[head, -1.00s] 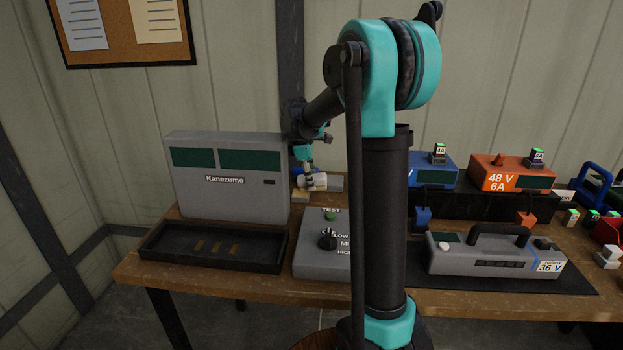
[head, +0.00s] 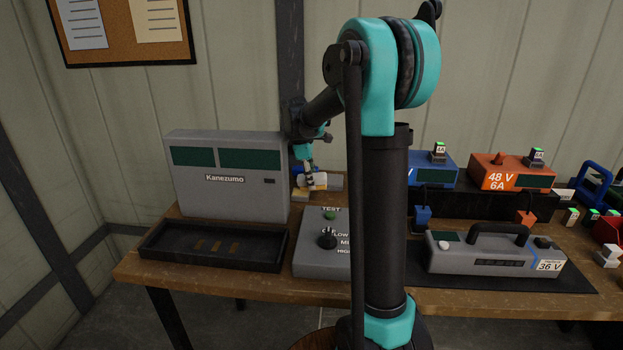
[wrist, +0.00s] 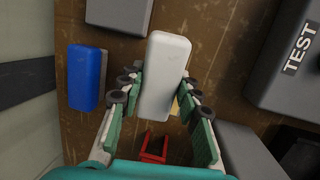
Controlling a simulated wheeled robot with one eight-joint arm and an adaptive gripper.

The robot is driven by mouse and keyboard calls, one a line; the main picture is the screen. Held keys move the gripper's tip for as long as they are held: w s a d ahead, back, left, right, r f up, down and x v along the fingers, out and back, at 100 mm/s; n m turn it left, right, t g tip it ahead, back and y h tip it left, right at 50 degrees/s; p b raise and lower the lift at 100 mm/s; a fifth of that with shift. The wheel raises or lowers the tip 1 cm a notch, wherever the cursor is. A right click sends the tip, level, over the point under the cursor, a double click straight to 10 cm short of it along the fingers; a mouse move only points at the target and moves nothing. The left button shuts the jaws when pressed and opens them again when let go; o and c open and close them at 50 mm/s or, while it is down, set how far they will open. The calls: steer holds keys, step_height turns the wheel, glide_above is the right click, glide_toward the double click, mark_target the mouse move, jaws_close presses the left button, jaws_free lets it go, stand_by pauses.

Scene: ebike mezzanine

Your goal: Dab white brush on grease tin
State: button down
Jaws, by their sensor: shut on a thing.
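A white block-like object, which I take for the white brush (wrist: 165,75), lies between the two fingers of my gripper (wrist: 156,95) in the wrist view. My gripper is shut on it. In the head view my gripper (head: 311,174) reaches down behind the grey test box, and the white brush (head: 318,183) shows small at its tip. Any bristles are hidden. I cannot tell a grease tin apart in either view. A yellowish piece (wrist: 175,106) peeks out beneath the brush.
A blue block (wrist: 87,77) lies left of my gripper, and a grey box (wrist: 120,12) lies beyond it. The test box (head: 318,258) and the Kanezumo unit (head: 230,195) stand close by. A black tray (head: 212,247) sits at the table's front left. A red bracket-like piece (wrist: 153,150) shows between my fingers.

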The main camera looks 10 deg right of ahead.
steer(key=shift+w+d+v, duration=0.1)
steer(key=shift+d+v, duration=0.15)
steer(key=shift+v, duration=0.9)
steer(key=shift+w+d+v, duration=0.15)
steer(key=shift+d+v, duration=0.05)
steer(key=shift+v, duration=0.9)
steer(key=shift+w+d+v, duration=0.1)
steer(key=shift+d+v, duration=0.15)
steer(key=shift+v, duration=0.9)
steer(key=shift+r, duration=0.2)
